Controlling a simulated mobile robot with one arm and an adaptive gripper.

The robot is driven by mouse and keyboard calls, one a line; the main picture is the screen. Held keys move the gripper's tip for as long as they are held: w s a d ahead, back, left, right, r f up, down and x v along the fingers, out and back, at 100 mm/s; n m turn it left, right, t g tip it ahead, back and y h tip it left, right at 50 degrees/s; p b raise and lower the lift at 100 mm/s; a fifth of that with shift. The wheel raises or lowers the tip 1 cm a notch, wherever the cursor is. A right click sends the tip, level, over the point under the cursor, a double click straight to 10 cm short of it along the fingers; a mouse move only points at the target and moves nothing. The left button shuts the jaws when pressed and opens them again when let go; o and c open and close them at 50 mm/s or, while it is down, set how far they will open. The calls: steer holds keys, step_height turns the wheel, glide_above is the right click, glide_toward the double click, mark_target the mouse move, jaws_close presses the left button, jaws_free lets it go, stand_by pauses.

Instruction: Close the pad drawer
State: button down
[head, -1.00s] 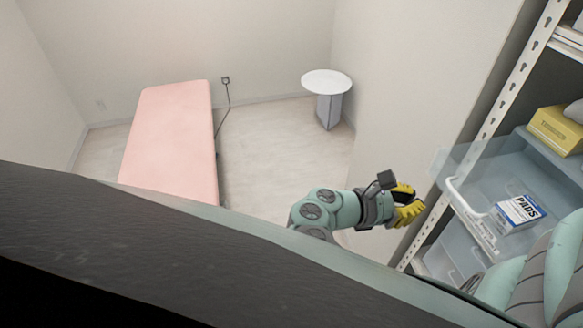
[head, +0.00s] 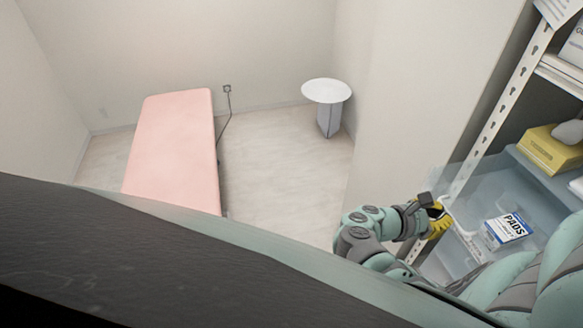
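The pad drawer (head: 468,196) is a clear plastic drawer pulled out from the shelf unit at the right. A white and blue box marked PADS (head: 507,229) lies in it. My gripper (head: 441,219), with yellow fingers, is at the drawer's front left side, overlapping its front edge in the picture. I cannot tell whether the fingers touch the drawer or how far apart they are. My arm hides part of the drawer's lower front.
The shelf unit has a perforated white upright (head: 497,105) close to my gripper. A yellow box (head: 550,149) sits on the shelf above the drawer. A pink treatment couch (head: 172,150) and a round white table (head: 326,91) stand farther off, with clear floor (head: 270,160) between them.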

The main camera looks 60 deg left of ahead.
stand_by(0.3)
steer(key=b, duration=0.9)
glide_above(507, 208)
steer(key=s, duration=0.1)
steer(key=shift+s+a+f, duration=0.1)
steer(key=shift+f, duration=0.05)
steer(key=shift+w+b, duration=0.55)
steer(key=shift+b, duration=0.05)
